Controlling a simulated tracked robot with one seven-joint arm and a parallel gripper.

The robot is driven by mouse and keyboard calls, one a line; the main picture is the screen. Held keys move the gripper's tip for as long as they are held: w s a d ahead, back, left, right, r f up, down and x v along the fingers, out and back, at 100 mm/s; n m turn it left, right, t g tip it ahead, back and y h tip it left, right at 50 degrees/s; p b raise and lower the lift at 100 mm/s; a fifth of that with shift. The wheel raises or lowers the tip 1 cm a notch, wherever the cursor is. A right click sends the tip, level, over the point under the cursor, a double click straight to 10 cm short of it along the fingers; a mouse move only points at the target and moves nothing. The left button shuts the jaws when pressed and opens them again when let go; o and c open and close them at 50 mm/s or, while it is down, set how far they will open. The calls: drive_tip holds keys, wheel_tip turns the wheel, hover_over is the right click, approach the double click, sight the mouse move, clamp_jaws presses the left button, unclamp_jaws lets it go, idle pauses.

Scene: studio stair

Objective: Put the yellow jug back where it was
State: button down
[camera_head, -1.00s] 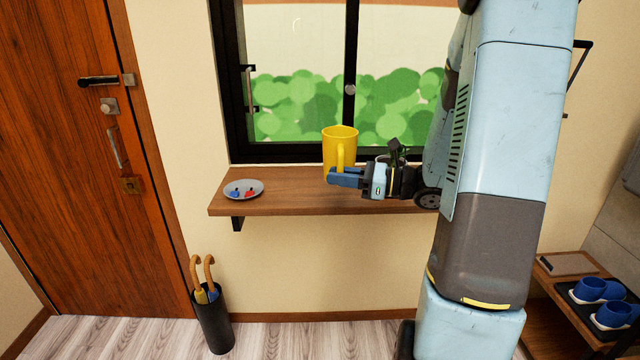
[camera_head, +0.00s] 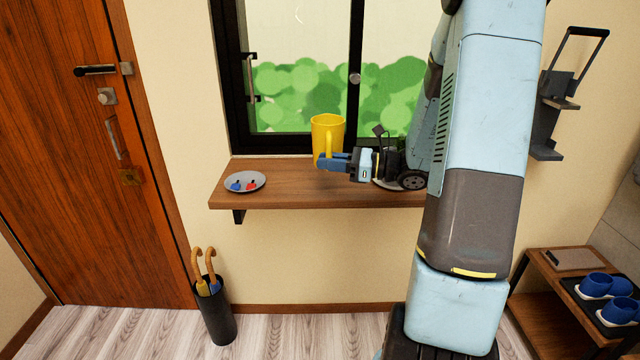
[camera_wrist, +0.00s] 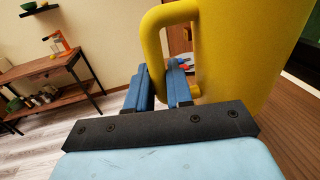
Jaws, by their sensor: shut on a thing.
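The yellow jug (camera_head: 326,130) is upright at the wooden wall shelf (camera_head: 290,190), in front of the window. I cannot tell whether its base touches the shelf. My gripper (camera_head: 326,162) comes from the right and is shut on the jug's handle. In the wrist view the jug (camera_wrist: 248,60) fills the upper right, and its handle loop (camera_wrist: 152,42) reaches down to the blue fingers (camera_wrist: 162,90). The jug's lower part is partly hidden behind my gripper.
A grey dish (camera_head: 245,182) with small red and blue items lies on the shelf's left. A grey round thing (camera_head: 388,184) is partly hidden behind my gripper. An umbrella stand (camera_head: 215,312) is on the floor below.

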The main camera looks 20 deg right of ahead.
drive_tip(key=w+f, duration=0.2)
drive_tip(key=f, duration=0.1)
drive_tip(key=w+f, duration=0.3)
drive_tip(key=shift+w+f, duration=0.1)
drive_tip(key=shift+w, duration=0.05)
drive_tip(key=shift+f, duration=1.5)
drive_tip(key=c, duration=1)
unclamp_jaws()
drive_tip(key=shift+f, duration=0.1)
